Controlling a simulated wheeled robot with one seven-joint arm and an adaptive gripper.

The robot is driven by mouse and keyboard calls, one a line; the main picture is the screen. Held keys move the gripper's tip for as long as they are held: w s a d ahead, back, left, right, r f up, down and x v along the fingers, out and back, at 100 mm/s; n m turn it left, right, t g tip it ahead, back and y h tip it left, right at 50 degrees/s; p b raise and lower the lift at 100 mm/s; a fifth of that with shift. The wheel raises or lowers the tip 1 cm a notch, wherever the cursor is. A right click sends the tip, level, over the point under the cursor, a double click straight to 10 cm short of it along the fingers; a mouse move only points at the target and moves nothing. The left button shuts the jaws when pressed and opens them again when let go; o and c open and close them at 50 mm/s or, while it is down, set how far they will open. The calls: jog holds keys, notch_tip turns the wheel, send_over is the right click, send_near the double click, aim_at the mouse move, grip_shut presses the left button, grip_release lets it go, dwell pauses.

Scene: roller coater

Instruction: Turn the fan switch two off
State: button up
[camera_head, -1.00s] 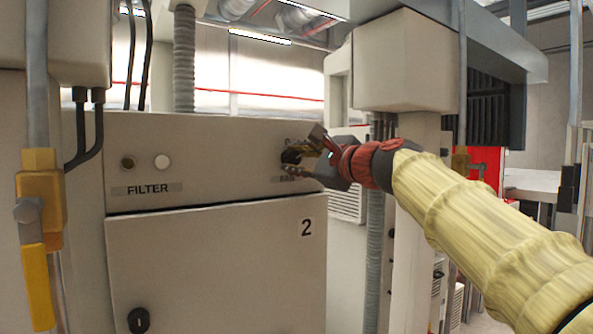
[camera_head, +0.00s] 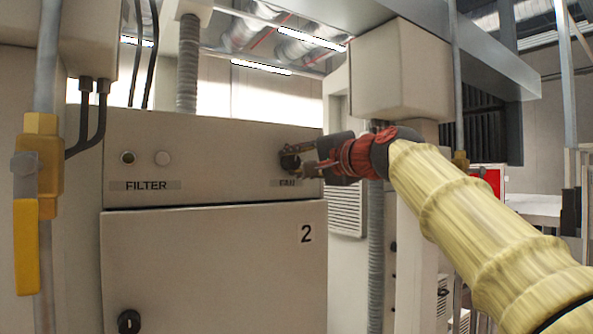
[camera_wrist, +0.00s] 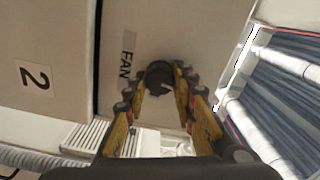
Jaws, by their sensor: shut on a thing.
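The fan switch is a round black knob (camera_head: 288,161) at the right end of the grey panel on cabinet 2, above a small FAN label (camera_head: 286,183). In the wrist view the knob (camera_wrist: 159,78) sits between the fingertips of my gripper (camera_wrist: 158,90), beside the FAN label (camera_wrist: 127,58). My gripper (camera_head: 303,163) reaches in from the right in the head view, its yellow-and-black fingers shut on the knob from both sides. The fingers hide part of the knob in the head view, so its exact setting is hard to read.
A FILTER label (camera_head: 146,185) lies under a dark button (camera_head: 128,157) and a pale one (camera_head: 162,158) at the panel's left. The cabinet door (camera_head: 215,265) is below. A pipe with a yellow lever (camera_head: 27,245) stands far left.

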jog(key=shift+f+n+b, duration=0.15)
jog(key=shift+n+b, duration=0.25)
jog(key=shift+n, duration=0.6)
jog(key=o, duration=1)
jog(key=shift+a, duration=0.1)
jog(key=shift+o, duration=0.8)
jog(key=shift+s, duration=0.1)
jog(key=v, duration=1.2)
